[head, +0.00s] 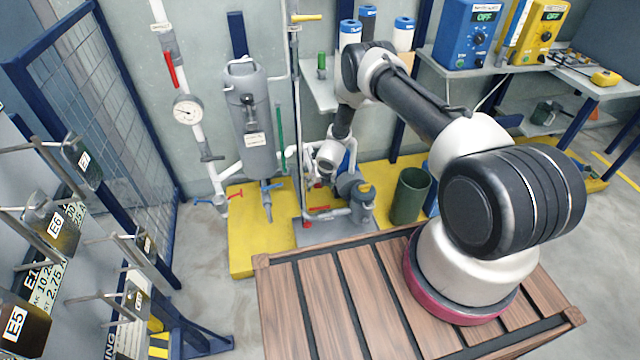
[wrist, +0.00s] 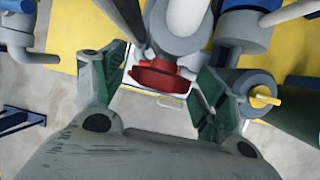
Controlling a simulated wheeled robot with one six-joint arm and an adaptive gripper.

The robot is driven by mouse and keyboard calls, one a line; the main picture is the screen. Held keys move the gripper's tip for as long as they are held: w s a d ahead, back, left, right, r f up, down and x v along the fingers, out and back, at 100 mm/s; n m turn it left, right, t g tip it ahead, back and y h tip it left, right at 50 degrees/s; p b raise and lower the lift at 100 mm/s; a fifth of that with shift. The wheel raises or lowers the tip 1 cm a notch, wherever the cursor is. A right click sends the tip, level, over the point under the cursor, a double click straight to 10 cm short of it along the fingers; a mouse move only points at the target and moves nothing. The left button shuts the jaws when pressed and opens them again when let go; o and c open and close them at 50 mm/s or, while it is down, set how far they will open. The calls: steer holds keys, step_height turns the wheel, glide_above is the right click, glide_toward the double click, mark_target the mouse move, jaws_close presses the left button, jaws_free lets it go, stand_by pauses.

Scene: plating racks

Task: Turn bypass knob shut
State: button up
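A red knob (wrist: 163,77) sits on a grey pipe fitting (wrist: 180,25) in the upper middle of the wrist view. It is probably the bypass knob, but I see no label on it. My gripper (wrist: 162,70) is open, with one green-padded finger on each side of the knob. Gaps show between the pads and the knob, and I see no clear contact. In the head view my gripper (head: 318,180) is down among the pipes, and the knob is largely hidden there.
A grey body with a yellow handle (head: 366,188) stands close right of my gripper. A red lever (head: 318,209) lies low below it. A green bin (head: 410,195) is further right. A grey filter vessel (head: 250,120) and pipes stand left.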

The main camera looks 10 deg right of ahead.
steer(key=c, duration=1)
steer(key=shift+s+a, duration=0.1)
steer(key=shift+s+a+f+h, duration=0.15)
steer(key=shift+s+f+h, duration=0.1)
steer(key=shift+h, duration=0.15)
steer(key=shift+w+r+n+h, duration=0.1)
steer(key=shift+n+h, duration=0.2)
steer(key=shift+h, duration=0.95)
steer(key=shift+w+n+h, duration=0.1)
steer(key=shift+n+h, duration=0.2)
steer(key=shift+h, duration=0.95)
steer(key=o, duration=1.1)
steer(key=shift+r, duration=0.1)
steer(key=shift+c, duration=0.2)
steer(key=shift+w, duration=0.1)
